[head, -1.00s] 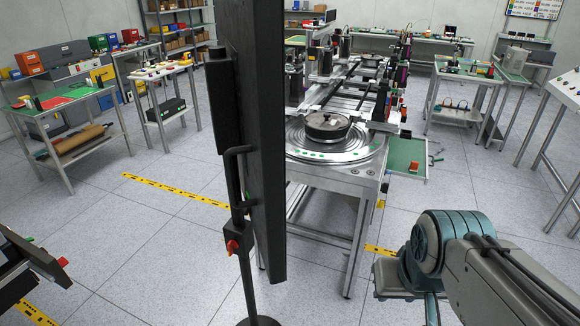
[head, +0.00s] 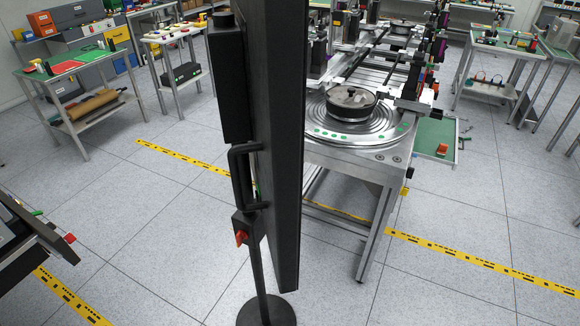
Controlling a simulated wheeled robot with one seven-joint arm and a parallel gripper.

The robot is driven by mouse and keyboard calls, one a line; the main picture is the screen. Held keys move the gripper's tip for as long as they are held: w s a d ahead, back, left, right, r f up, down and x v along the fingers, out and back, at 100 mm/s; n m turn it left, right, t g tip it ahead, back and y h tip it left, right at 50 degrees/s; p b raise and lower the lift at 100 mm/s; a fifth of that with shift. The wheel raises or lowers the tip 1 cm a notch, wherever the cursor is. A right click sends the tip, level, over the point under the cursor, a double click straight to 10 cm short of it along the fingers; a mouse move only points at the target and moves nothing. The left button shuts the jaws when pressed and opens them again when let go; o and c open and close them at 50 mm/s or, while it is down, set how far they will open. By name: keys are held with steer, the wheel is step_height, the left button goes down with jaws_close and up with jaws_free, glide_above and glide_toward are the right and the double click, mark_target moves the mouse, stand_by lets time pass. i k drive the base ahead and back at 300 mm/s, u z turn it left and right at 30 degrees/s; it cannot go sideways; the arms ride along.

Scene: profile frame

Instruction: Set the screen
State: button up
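The screen (head: 275,140) is a tall dark panel seen nearly edge-on in the middle of the head view. Its top runs out of the picture. On its left side are a dark post, a black D-shaped handle (head: 238,175) and a red lever (head: 241,238) below the handle. The post goes down to a round dark base (head: 266,311) on the floor, cut by the lower picture edge. My gripper is not in view, and no part of my arm shows now.
A metal workbench (head: 365,160) with a round turntable stands just right of the screen and is partly hidden by it. Yellow-black floor tape (head: 480,262) crosses the floor. A dark cart (head: 35,240) stands at lower left, a green-topped table (head: 70,62) at upper left. Floor between is clear.

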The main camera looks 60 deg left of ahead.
mark_target(259, 63)
steer(key=z, duration=0.05)
steer(key=k, duration=0.7)
steer(key=u, duration=1.65)
steer(key=i, duration=0.5)
steer(key=u, duration=0.05)
